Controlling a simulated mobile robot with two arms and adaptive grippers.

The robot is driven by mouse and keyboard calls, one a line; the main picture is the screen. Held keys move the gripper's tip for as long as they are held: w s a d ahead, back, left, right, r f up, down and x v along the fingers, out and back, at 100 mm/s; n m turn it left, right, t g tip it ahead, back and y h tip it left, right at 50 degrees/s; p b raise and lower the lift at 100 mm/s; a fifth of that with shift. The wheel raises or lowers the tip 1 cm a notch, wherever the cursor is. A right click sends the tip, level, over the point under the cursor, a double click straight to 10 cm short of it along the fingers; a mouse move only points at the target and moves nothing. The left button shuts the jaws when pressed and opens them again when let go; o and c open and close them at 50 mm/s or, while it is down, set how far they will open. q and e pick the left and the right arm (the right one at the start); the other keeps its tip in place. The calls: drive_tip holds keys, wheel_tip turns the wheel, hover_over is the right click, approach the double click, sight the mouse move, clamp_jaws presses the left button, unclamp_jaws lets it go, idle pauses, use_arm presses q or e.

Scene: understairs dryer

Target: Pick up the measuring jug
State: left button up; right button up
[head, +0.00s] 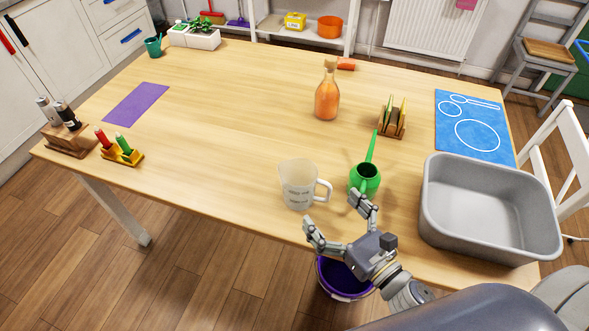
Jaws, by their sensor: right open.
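The measuring jug (299,186) is a clear, whitish jug with printed markings. It stands upright near the front edge of the wooden table, with its handle (325,190) towards the right. My right gripper (335,214) is open and empty, with its fingers spread just in front of and to the right of the jug. One finger comes near the green watering can (367,180); I cannot tell whether it touches it. The jug is apart from the palm. My left gripper is not in view.
A grey basin (431,205) takes up the right front of the table (221,125). An orange bottle (327,100) and a wooden rack (391,124) stand behind the jug. A purple bucket (342,283) is on the floor below my gripper.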

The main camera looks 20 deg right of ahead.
sight(311, 187)
drive_tip(key=x, duration=0.2)
drive_tip(key=p+x, duration=0.1)
drive_tip(key=x, duration=0.1)
drive_tip(key=shift+w+a+r, duration=0.2)
drive_tip(key=shift+r, duration=0.05)
drive_tip(key=shift+w+a, duration=0.1)
drive_tip(key=shift+w, duration=0.1)
drive_tip(key=p+x, duration=0.2)
drive_tip(key=x, duration=0.2)
drive_tip(key=shift+w, duration=0.4)
drive_tip(key=shift+w+a, duration=0.1)
drive_tip(key=shift+w, duration=0.1)
drive_tip(key=shift+c, duration=1.1)
drive_tip(key=c, duration=1.3)
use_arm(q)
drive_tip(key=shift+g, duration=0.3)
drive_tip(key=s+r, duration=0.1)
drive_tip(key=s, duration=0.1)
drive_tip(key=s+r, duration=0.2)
use_arm(e)
drive_tip(key=shift+o, duration=0.2)
